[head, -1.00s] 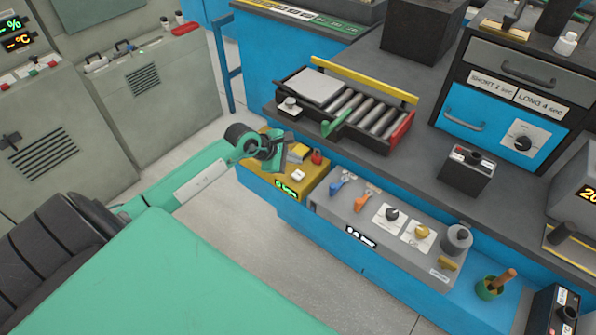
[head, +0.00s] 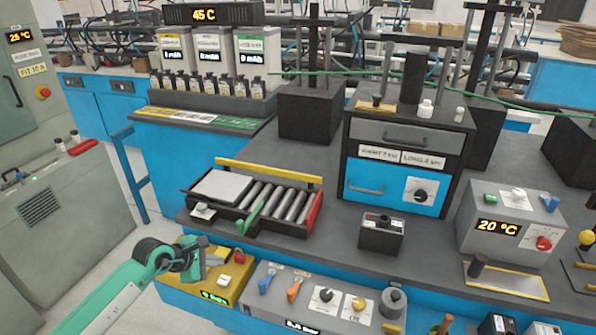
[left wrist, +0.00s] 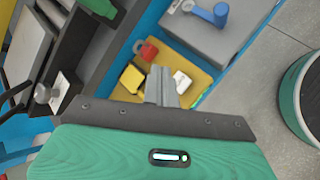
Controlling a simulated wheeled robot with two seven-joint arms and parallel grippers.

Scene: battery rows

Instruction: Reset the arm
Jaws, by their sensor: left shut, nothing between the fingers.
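My left arm comes in from the lower left in the head view. Its gripper (head: 194,259) is shut and empty, in front of the blue bench and by the left part of a yellow box (head: 232,289). In the left wrist view the closed fingers (left wrist: 161,86) show over the same yellow box (left wrist: 188,64), with a red piece (left wrist: 147,51), a yellow block (left wrist: 132,77) and a white button (left wrist: 182,82) around them. I cannot tell whether the fingers touch the box. My right gripper is not in view.
A roller tray (head: 262,207) with a green lever sits on the bench above my left gripper. A grey panel (head: 322,300) with blue and orange levers is to the right of the yellow box. A black control box (head: 381,236) and a blue-drawer cabinet (head: 405,165) stand farther right.

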